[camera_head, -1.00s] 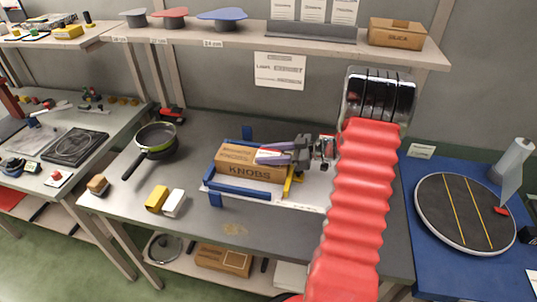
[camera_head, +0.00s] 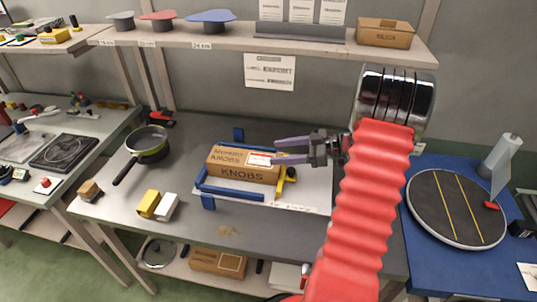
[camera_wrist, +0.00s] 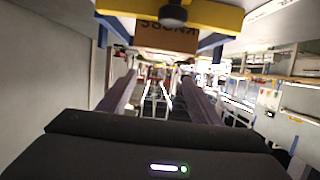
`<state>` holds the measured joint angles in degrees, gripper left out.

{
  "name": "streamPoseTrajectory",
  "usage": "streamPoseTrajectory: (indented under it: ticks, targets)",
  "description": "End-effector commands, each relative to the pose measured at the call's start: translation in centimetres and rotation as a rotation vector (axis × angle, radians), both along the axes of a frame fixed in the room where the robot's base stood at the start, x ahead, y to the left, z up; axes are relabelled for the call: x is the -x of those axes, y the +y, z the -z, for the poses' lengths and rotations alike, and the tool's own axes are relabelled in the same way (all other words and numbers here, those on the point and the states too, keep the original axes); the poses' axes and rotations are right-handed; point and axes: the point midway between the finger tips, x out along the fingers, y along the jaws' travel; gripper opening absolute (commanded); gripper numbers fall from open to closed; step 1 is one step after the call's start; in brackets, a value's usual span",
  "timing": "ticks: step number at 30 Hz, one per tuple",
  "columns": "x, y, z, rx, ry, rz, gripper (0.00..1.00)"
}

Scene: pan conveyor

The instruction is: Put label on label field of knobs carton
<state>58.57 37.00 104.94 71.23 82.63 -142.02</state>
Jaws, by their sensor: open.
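The brown knobs carton (camera_head: 232,172) lies on a white board on the middle bench, between blue and yellow holders. A white label (camera_head: 260,159) with a red edge lies on the right part of its top face. Whether it sits exactly within the label field is too small to tell. My gripper (camera_head: 276,151) is open and empty, just right of the label, with its fingers pointing left towards it. In the wrist view, my gripper's two fingers (camera_wrist: 158,85) stand apart with nothing between them. The carton (camera_wrist: 165,38) shows upside down at the top of that view.
A blue bar (camera_head: 232,192) runs along the carton's front, and a yellow holder (camera_head: 284,180) stands at its right end. A pan (camera_head: 147,146), yellow block (camera_head: 148,204) and white block (camera_head: 167,207) are to the left. A round turntable (camera_head: 455,208) is at right.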

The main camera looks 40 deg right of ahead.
Motion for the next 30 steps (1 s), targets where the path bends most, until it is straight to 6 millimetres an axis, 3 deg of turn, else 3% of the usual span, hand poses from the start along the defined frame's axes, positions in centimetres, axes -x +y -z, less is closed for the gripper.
streamPoseTrajectory:
  ticks: [9, 30]
  targets:
    - [2.9, -2.6, -1.3, 0.001, -0.002, 0.0, 0.58]
    - [3.1, -2.8, -1.4, 0.0, -0.002, 0.001, 0.58]
